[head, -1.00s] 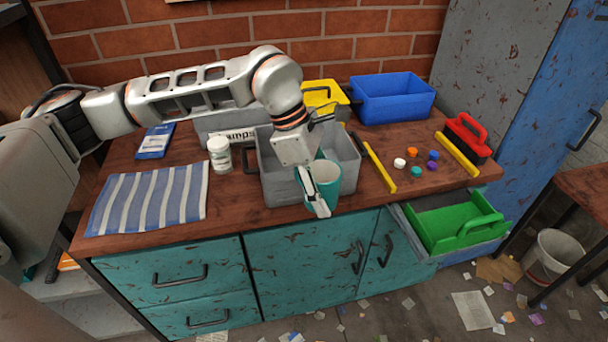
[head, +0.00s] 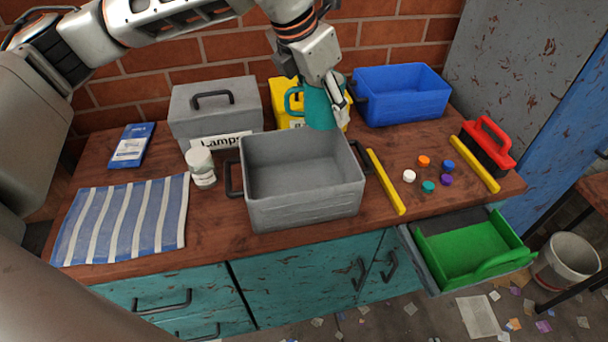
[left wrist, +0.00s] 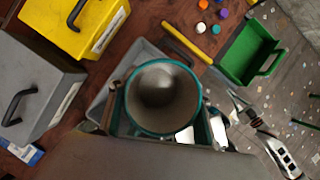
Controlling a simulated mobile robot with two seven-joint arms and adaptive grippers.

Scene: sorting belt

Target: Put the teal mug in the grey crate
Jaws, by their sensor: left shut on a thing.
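The teal mug (head: 318,108) is held in the air by my left gripper (head: 338,92), which is shut on it. In the head view it shows above the far right part of the grey crate (head: 305,213), in front of the yellow box, its handle to the left. The gripper partly covers the mug. The crate stands open on the wooden counter, and its visible inside is empty. In the left wrist view I look into the empty mug (left wrist: 163,97), with part of the crate (left wrist: 101,104) below it. My right gripper (left wrist: 240,104) seems to show there, small and unclear.
A grey lidded box (head: 215,112), a yellow box (head: 283,95) and a blue bin (head: 402,100) stand behind. A white jar (head: 201,168) is left of the crate, a yellow bar (head: 386,182) right. A drawer with a green tray (head: 465,250) is open at the front right.

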